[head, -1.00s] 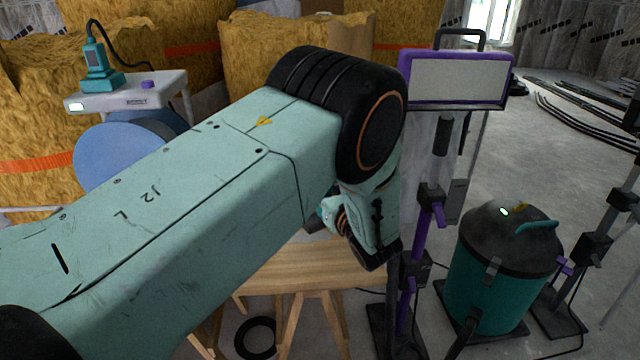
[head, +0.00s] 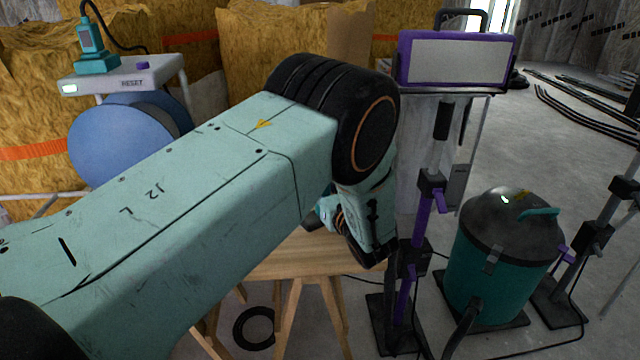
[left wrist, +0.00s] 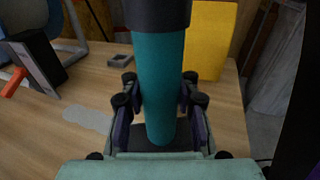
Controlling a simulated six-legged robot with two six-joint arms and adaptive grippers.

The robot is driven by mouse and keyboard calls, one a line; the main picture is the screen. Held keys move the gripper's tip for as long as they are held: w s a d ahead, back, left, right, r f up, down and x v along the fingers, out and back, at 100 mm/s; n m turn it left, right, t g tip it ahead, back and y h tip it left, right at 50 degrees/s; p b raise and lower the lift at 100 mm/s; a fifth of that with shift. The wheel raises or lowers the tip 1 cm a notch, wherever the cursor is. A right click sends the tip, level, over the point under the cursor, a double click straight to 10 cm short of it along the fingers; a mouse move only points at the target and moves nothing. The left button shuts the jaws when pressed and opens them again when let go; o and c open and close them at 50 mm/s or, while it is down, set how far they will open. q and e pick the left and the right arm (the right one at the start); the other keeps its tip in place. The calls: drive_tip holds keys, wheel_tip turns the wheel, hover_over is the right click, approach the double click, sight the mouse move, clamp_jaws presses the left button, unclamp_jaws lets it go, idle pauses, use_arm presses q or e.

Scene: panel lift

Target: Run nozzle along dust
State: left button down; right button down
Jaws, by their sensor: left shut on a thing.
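My left gripper (left wrist: 158,98) is shut on a teal tube-shaped nozzle (left wrist: 160,65) with a dark collar at its top. The nozzle stands roughly upright between the fingers; its lower end is near the wooden bench top (left wrist: 110,160), and I cannot tell whether it touches. A pale grey dust patch (left wrist: 88,118) lies on the bench, left of the nozzle in the left wrist view. In the head view my own arm hides the nozzle, the dust and the fingertips. The bench (head: 310,258) shows below my wrist. My right gripper is not in view.
A purple-framed lamp stand (head: 455,62) and a teal vacuum canister (head: 500,262) stand on the right. A white reset box (head: 130,78) is at back left.

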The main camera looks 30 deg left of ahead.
use_arm(q)
drive_tip(key=shift+f, duration=0.2)
drive_tip(key=shift+s+a+r, duration=0.15)
drive_tip(key=shift+s+a, duration=0.1)
drive_tip(key=shift+a, duration=0.2)
drive_tip(key=shift+s+a+p, duration=0.45)
drive_tip(key=shift+a, duration=0.25)
drive_tip(key=shift+s+a+p, duration=0.4)
drive_tip(key=shift+a+p, duration=0.05)
drive_tip(key=shift+a, duration=0.2)
drive_tip(key=shift+s+a+p, duration=0.45)
drive_tip(key=shift+s+a, duration=0.3)
drive_tip(key=shift+a, duration=0.45)
drive_tip(key=shift+s+a+p, duration=0.4)
drive_tip(key=shift+s+a, duration=0.35)
drive_tip(key=shift+a, duration=0.5)
drive_tip(key=shift+s+a+p, duration=0.45)
drive_tip(key=shift+s+a, duration=0.3)
drive_tip(key=shift+a, duration=0.45)
drive_tip(key=shift+s+a+p, duration=0.45)
drive_tip(key=shift+s+a, duration=0.1)
drive_tip(key=shift+a, duration=0.35)
drive_tip(key=shift+s+a+p, duration=0.4)
drive_tip(key=shift+s+a, duration=0.15)
drive_tip(key=shift+a, duration=0.35)
drive_tip(key=shift+r+p, duration=2.5)
drive_tip(key=shift+r, duration=0.1)
